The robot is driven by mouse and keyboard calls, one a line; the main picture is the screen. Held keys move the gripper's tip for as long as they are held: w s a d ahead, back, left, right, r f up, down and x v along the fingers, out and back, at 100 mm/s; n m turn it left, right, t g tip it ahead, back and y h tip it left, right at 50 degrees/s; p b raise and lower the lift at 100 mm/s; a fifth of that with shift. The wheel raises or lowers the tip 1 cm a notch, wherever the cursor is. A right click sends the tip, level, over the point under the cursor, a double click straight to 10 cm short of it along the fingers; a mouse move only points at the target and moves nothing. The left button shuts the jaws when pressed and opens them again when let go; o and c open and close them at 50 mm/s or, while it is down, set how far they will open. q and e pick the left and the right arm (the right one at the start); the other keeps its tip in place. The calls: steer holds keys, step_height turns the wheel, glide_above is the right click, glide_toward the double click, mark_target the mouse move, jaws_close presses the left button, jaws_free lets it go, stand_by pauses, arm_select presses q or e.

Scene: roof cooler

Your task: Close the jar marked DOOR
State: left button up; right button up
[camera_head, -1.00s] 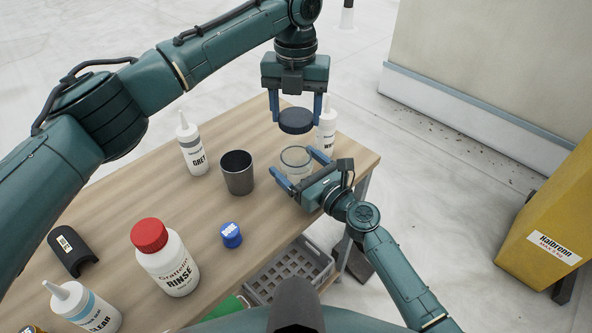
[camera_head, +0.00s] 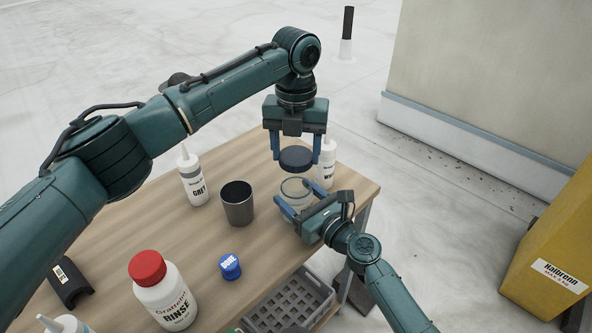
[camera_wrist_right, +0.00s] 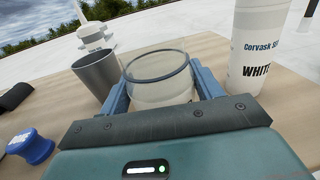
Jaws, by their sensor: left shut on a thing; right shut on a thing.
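A clear glass jar (camera_head: 293,203) with an open top stands at the table's far right corner. No DOOR marking is readable on it. My right gripper (camera_head: 296,194) is shut on the jar, one finger on each side; the grip also shows in the right wrist view, around the jar (camera_wrist_right: 160,88). A dark round lid (camera_head: 296,161) is in my left gripper (camera_head: 296,156), which is shut on it. The lid is level, just above the jar's mouth and apart from it. The lid is out of the right wrist view.
A white bottle (camera_wrist_right: 257,45) stands close to the jar. A dark cup (camera_head: 237,205), the GREY bottle (camera_head: 192,180), a small blue object (camera_head: 230,267) and the red-capped RINSE bottle (camera_head: 165,295) stand on the table (camera_head: 150,225). A grey crate (camera_head: 292,302) is below.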

arm_select(q)
steer(key=shift+f, duration=1.65)
steer(key=shift+f, duration=0.9)
steer(key=shift+f, duration=0.5)
arm_select(e)
steer(key=c, duration=0.5)
arm_select(q)
steer(key=m, duration=0.6)
steer(key=shift+m, duration=0.3)
steer(key=o, duration=0.9)
